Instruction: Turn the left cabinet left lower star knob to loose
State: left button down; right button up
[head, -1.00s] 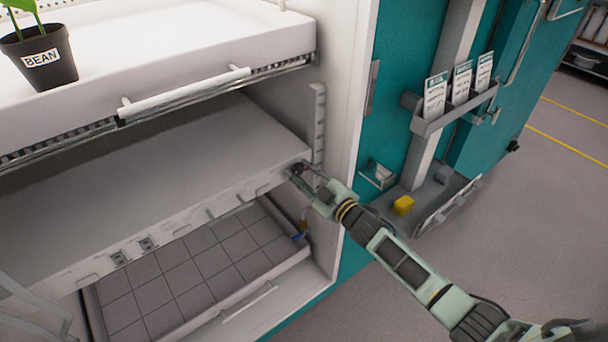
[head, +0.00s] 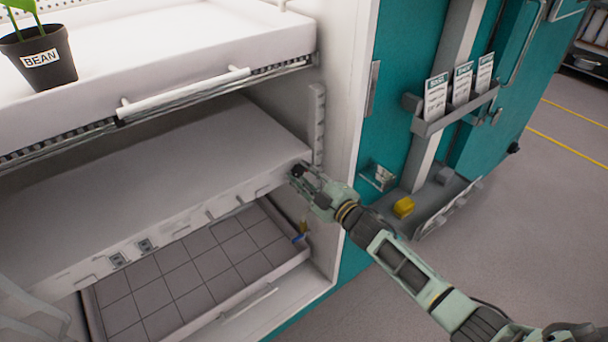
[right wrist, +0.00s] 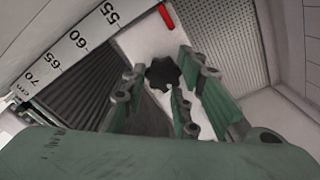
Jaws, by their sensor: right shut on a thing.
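The black star knob (right wrist: 163,73) shows in the right wrist view, on a pale surface between my fingertips. My right gripper (right wrist: 161,66) is shut on it, with one finger on either side. In the head view my right gripper (head: 299,172) is at the right front end of the middle shelf (head: 150,185), inside the open cabinet (head: 345,120). There the fingers mostly hide the knob, and its turn angle cannot be read. My left gripper is not in view.
A white shelf with a handle bar (head: 185,92) lies above, carrying a potted bean plant (head: 48,58). A tiled tray (head: 185,275) lies below. A ruler strip (right wrist: 75,55) runs near my fingers. A holder with cards (head: 455,110) hangs on the teal side to the right.

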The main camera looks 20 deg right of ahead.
jog(key=o, duration=1)
jog(key=shift+w+d+r, duration=0.15)
jog(key=shift+d+r, duration=0.1)
jog(key=shift+d, duration=0.1)
jog(key=shift+f, duration=0.1)
jog(key=shift+f, duration=0.1)
jog(key=v, duration=1.2)
jog(key=shift+a, duration=0.1)
